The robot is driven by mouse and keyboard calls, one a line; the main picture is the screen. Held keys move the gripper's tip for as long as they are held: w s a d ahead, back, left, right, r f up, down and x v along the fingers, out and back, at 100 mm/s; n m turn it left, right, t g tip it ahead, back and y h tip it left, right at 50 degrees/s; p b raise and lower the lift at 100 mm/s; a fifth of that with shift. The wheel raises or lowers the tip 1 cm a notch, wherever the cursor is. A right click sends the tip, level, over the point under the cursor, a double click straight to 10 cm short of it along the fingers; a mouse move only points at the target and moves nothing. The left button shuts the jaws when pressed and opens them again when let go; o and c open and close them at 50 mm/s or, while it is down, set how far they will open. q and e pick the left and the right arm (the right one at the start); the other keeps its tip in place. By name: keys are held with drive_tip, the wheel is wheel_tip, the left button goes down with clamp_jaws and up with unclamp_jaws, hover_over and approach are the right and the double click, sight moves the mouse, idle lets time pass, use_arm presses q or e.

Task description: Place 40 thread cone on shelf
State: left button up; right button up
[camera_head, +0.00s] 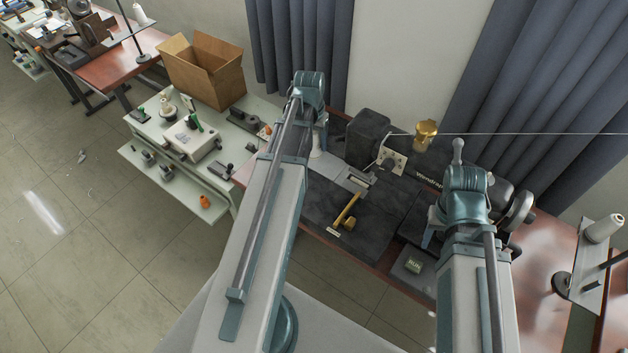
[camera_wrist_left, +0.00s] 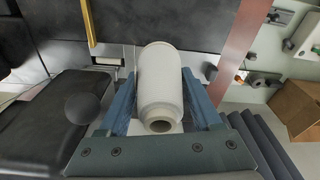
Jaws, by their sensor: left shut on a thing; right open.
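A white thread cone (camera_wrist_left: 160,80) is between the fingers of my left gripper (camera_wrist_left: 160,100) in the left wrist view, which is shut on it. In the head view the cone (camera_head: 316,148) shows only in part below my left wrist, over the dark sewing table (camera_head: 368,215); whether it touches the surface cannot be told. A pale side table stands to the left with a low shelf (camera_head: 180,194) that holds several small dark items and an orange one. My right gripper (camera_head: 432,232) is open, over the right part of the sewing table.
A cardboard box (camera_head: 203,70) and a white device (camera_head: 192,138) stand on the side table. A thread stand (camera_head: 580,280) is at right.

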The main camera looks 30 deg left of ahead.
use_arm(q)
wheel_tip(320, 180, down, 15)
drive_tip(key=b, duration=1.3)
drive_tip(key=shift+b, duration=0.3)
use_arm(e)
wheel_tip(320, 180, down, 15)
drive_tip(key=shift+r, duration=0.1)
use_arm(q)
drive_tip(key=shift+f, duration=0.15)
use_arm(e)
drive_tip(key=shift+f, duration=0.3)
use_arm(q)
drive_tip(key=o, duration=1.5)
use_arm(e)
drive_tip(key=shift+r, duration=0.1)
